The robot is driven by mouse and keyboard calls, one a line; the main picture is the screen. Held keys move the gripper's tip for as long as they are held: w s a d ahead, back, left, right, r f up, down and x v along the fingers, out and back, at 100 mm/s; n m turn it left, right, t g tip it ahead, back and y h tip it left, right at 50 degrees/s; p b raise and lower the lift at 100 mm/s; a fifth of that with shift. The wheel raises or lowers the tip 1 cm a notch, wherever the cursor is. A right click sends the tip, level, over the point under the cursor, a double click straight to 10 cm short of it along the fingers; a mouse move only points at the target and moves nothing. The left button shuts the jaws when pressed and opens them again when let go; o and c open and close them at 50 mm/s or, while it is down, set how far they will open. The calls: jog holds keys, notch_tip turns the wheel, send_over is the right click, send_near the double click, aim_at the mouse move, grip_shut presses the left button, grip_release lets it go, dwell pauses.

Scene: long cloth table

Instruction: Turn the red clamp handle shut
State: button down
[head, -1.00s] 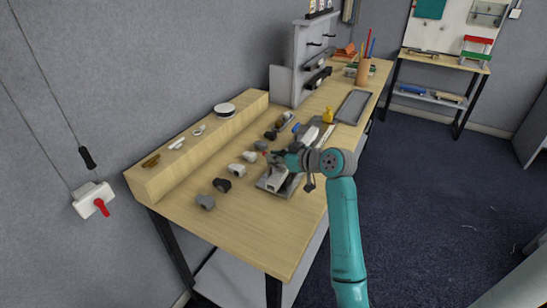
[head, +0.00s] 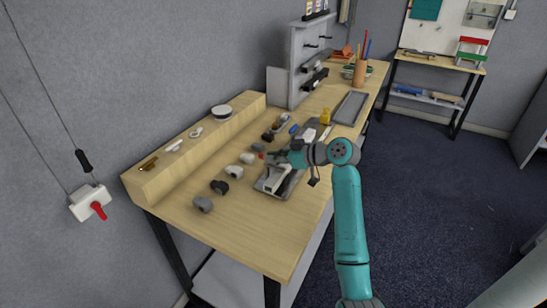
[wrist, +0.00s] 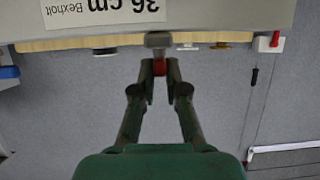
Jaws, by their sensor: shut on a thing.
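The red clamp handle (wrist: 160,67) sits between my fingertips in the wrist view, below a grey stub. It also shows as a small red spot in the head view (head: 262,155), at the left end of the grey clamp fixture (head: 266,184) on the table. My gripper (wrist: 160,77) is shut on the handle, one finger on each side; it shows in the head view (head: 271,156) above the fixture. The handle's far side and much of the fixture are hidden by my fingers and arm.
Several grey and black fittings (head: 220,187) lie in a row left of the fixture. A raised wooden shelf (head: 195,140) runs along the wall. The near table corner is clear.

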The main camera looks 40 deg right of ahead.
jog(key=c, duration=1.2)
grip_release()
jog(key=shift+f, duration=0.1)
jog(key=v, duration=1.2)
